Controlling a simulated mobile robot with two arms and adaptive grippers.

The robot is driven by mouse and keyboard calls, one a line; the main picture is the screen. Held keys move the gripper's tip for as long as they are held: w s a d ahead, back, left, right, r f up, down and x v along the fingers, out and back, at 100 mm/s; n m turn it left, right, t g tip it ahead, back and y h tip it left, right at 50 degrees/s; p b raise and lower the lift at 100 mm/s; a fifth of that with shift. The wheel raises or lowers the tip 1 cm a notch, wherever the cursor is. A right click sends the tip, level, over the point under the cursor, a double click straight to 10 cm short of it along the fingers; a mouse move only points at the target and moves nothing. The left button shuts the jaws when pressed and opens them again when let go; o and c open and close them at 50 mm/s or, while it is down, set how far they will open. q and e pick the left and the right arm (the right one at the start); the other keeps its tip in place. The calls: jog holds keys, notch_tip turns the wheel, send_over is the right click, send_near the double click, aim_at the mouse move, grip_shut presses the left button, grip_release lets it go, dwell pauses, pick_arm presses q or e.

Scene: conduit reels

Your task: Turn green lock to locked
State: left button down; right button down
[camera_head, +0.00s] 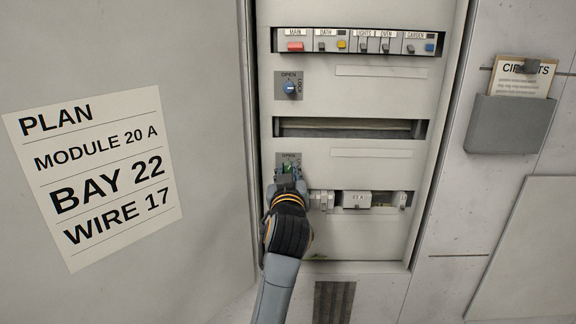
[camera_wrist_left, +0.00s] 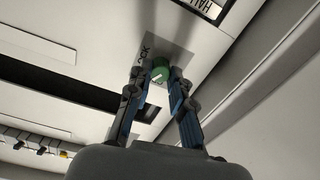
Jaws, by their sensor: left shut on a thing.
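The green lock (camera_head: 288,167) is a small knob on a grey plate marked OPEN, in the lower left part of the panel. My left gripper (camera_head: 288,175) covers most of the knob in the head view. In the left wrist view the green knob (camera_wrist_left: 160,71) sits between the two fingertips of my left gripper (camera_wrist_left: 159,77), which is shut on it. Part of the word LOCK shows on the plate beside the knob. Which way the knob points is hard to tell. My right gripper is not in view.
Above is a blue lock (camera_head: 289,89) on its own plate, below a row of labelled switches (camera_head: 360,42). Modules (camera_head: 356,199) sit in the slot just right of my gripper. A PLAN sheet (camera_head: 95,175) hangs left, and a grey card holder (camera_head: 508,124) right.

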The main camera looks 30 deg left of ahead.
pick_arm(q)
jog(key=m+p, duration=0.1)
jog(key=m, duration=0.1)
jog(key=m+p, duration=0.1)
jog(key=m, duration=0.1)
jog(key=m+p, duration=0.2)
jog(key=shift+r+m, duration=0.25)
jog(key=shift+m, duration=0.05)
jog(key=m+p, duration=0.2)
jog(key=m, duration=0.1)
jog(key=shift+f+m+t+p, duration=0.1)
jog(key=shift+m+t+p, duration=0.3)
jog(key=shift+m+p, duration=0.65)
jog(key=shift+m, duration=0.45)
jog(key=c, duration=1.3)
grip_release()
jog(key=shift+f, duration=0.1)
jog(key=shift+o, duration=0.6)
jog(key=shift+w+f+h, duration=0.1)
jog(key=shift+h, duration=0.2)
jog(key=v, duration=1.2)
